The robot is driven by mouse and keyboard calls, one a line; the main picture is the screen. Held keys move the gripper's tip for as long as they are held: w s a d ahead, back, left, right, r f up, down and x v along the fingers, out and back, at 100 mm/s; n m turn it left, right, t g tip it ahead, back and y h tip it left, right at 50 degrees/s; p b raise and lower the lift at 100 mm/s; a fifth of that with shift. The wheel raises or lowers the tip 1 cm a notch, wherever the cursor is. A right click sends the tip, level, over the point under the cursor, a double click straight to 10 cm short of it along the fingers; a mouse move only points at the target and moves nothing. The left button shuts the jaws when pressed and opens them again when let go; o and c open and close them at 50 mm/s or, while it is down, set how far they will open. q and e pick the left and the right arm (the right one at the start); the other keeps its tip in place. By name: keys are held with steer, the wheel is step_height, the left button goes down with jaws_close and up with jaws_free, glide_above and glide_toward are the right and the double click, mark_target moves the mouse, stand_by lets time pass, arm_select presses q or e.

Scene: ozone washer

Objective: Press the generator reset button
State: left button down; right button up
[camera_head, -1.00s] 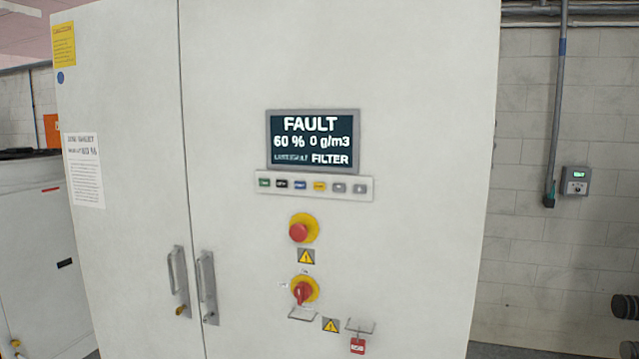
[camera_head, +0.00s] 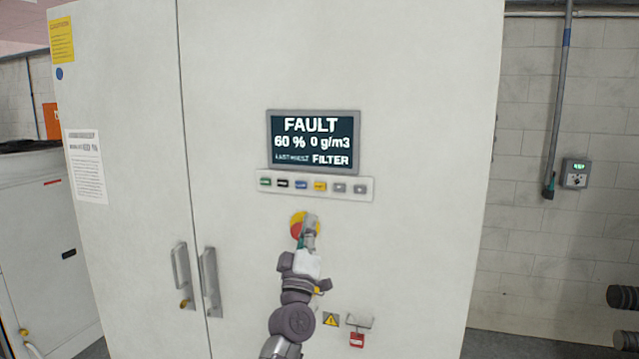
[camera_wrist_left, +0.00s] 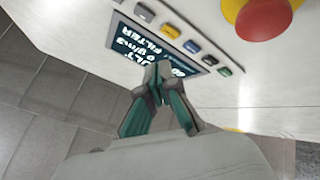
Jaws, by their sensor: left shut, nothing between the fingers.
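A pale cabinet has a strip of several small coloured buttons (camera_head: 289,185) below its display (camera_head: 330,118); in order they are green, black, blue, yellow and two grey. Their labels are too small to read, so I cannot tell which is the reset button. The strip also shows in the left wrist view (camera_wrist_left: 187,30). The display reads FAULT, 60 %, 0 g/m3 and FILTER. My left gripper (camera_head: 310,220) is shut and empty, just below the strip and partly covering the red emergency stop. In the left wrist view its fingertips (camera_wrist_left: 155,84) appear over the display's edge, apparently short of the panel.
The red emergency stop on its yellow base (camera_head: 297,229) is close by; it looms large in the left wrist view (camera_wrist_left: 264,14). My arm hides the red rotary switch below. Door handles (camera_head: 210,283) stick out left. A red padlock (camera_head: 356,340) hangs lower right.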

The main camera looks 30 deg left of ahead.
mark_target(320, 187)
arm_select(q)
steer(key=r, duration=0.1)
steer(key=s+r+n+y, duration=0.1)
steer(key=r, duration=0.1)
steer(key=s+a+r+n+y, duration=0.1)
steer(key=r, duration=0.1)
steer(key=w+b, duration=0.2)
steer(key=w+a+b, duration=0.1)
steer(key=w+b, duration=0.1)
steer(key=w, duration=0.1)
steer(key=w+a+b, duration=0.1)
steer(key=w+b, duration=0.2)
steer(key=shift+w, duration=0.3)
stand_by(1.2)
